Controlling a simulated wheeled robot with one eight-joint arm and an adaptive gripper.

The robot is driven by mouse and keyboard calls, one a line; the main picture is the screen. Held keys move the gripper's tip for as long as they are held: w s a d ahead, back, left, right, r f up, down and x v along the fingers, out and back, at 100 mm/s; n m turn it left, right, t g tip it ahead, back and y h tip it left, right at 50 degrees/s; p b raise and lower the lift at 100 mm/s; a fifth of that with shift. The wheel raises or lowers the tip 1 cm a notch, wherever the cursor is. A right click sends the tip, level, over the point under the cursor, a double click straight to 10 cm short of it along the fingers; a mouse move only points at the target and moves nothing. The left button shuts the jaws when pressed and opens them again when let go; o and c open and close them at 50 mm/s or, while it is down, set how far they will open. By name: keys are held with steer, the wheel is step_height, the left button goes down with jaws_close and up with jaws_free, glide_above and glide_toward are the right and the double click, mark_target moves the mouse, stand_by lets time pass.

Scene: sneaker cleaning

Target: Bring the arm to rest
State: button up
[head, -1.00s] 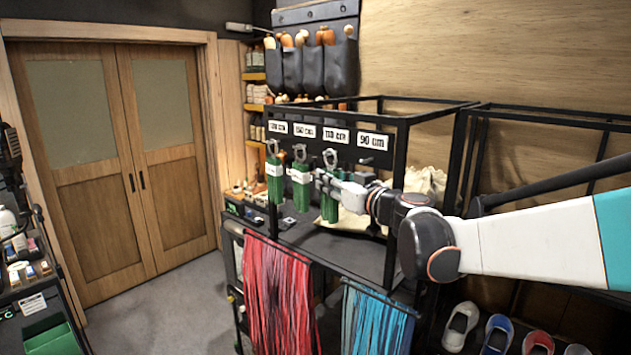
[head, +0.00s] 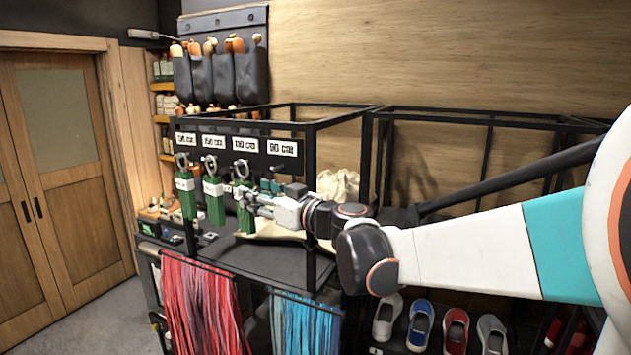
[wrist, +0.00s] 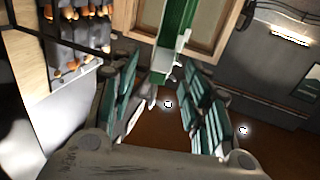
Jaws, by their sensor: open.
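My arm reaches in from the right in the head view. My gripper (head: 254,196) is at the front of the black rack, close beside a green hanging holder (head: 243,216). In the wrist view my gripper (wrist: 160,90) is open, its teal-padded fingers spread apart. A green strip with a pale band (wrist: 175,38) shows beyond the fingers, toward the top of that view. Whether a finger touches the holder cannot be told.
Two more green holders (head: 187,193) (head: 214,200) hang to the left under the length labels. Red laces (head: 203,305) and blue laces (head: 305,325) hang below the rack (head: 312,165). Several shoes (head: 420,325) stand at lower right. Floor is clear at lower left.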

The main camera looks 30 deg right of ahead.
steer(key=shift+v, duration=1.3)
steer(key=shift+a, duration=0.15)
